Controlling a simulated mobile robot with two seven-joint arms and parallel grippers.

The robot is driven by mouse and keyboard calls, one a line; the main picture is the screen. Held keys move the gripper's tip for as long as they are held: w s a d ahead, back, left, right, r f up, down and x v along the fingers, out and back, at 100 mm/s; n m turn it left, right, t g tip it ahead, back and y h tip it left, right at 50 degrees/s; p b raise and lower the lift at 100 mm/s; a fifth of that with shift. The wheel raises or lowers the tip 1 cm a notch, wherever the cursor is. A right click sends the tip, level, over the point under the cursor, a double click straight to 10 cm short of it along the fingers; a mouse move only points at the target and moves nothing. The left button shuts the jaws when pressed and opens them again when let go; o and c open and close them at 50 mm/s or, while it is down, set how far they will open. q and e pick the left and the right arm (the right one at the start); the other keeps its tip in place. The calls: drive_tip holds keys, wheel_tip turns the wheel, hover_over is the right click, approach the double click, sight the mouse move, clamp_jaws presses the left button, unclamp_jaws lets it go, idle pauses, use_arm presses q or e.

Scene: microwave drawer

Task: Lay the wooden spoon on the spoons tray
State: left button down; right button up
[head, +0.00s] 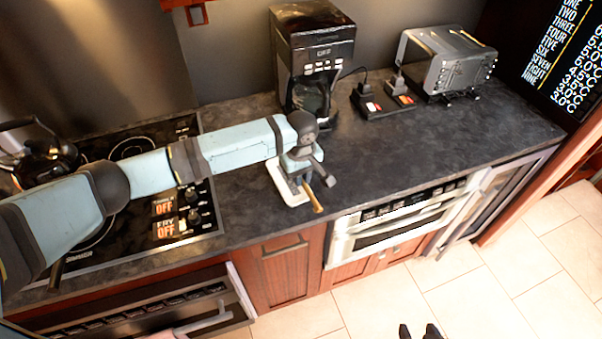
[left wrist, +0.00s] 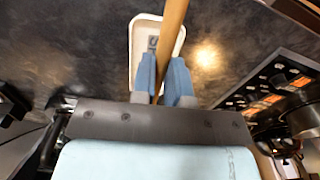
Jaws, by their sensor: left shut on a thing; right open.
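My left gripper (head: 304,182) is shut on the wooden spoon (head: 313,202), whose light brown handle end points toward the counter's front edge. The left wrist view shows the spoon (left wrist: 173,28) between the two blue-grey fingers (left wrist: 162,80). The spoons tray (head: 275,172) is a small white-rimmed tray on the dark counter, below and beside the gripper. In the left wrist view the tray (left wrist: 137,30) lies behind the spoon, which crosses over it. Whether the spoon touches the tray I cannot tell. The spoon's other end is hidden.
A stove (head: 128,150) with a kettle (head: 38,155) is left of the tray. A black coffee maker (head: 312,50) stands behind it, and a toaster (head: 447,62) is at the back right. The counter (head: 400,150) right of the tray is clear.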

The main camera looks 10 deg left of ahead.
use_arm(q)
hover_over(301, 201)
drive_tip(key=shift+w+f+b, duration=0.15)
drive_tip(key=shift+f+b, duration=0.15)
drive_tip(key=shift+f, duration=3.55)
drive_tip(key=c, duration=1)
unclamp_jaws()
drive_tip(key=o, duration=0.5)
drive_tip(key=shift+o, duration=0.2)
drive_tip(key=shift+r, duration=0.1)
